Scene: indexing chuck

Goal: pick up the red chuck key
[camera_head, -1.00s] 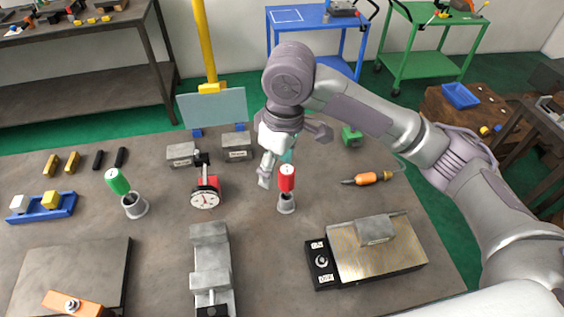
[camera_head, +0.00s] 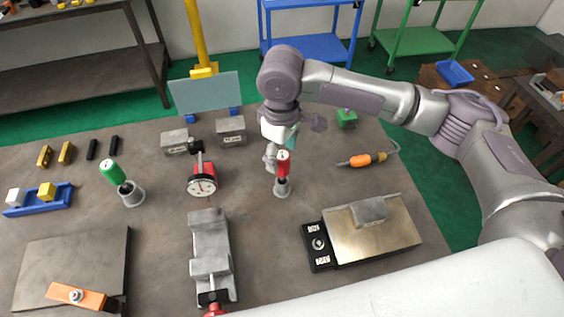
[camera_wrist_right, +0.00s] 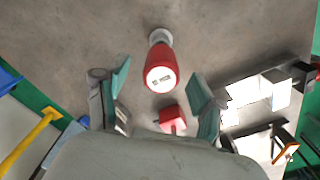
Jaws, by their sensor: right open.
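The red chuck key (camera_head: 283,162) stands upright, red handle up, in a small grey round holder (camera_head: 282,188) near the middle of the bench. In the right wrist view its red handle (camera_wrist_right: 161,72) shows from above. My right gripper (camera_head: 275,151) is open, just above and behind the handle in the head view. In the right wrist view the teal finger pads of the gripper (camera_wrist_right: 160,82) are spread on both sides, and the key handle lies in line with the gap, slightly beyond the tips. Whether a pad touches it I cannot tell. My left gripper is not in view.
A red-backed dial gauge (camera_head: 202,184) and a grey vise (camera_head: 210,252) stand left of the key. A green-handled key (camera_head: 112,171) is in another holder. A magnetic plate with a block (camera_head: 345,247) and an orange-handled tool (camera_head: 361,160) lie right.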

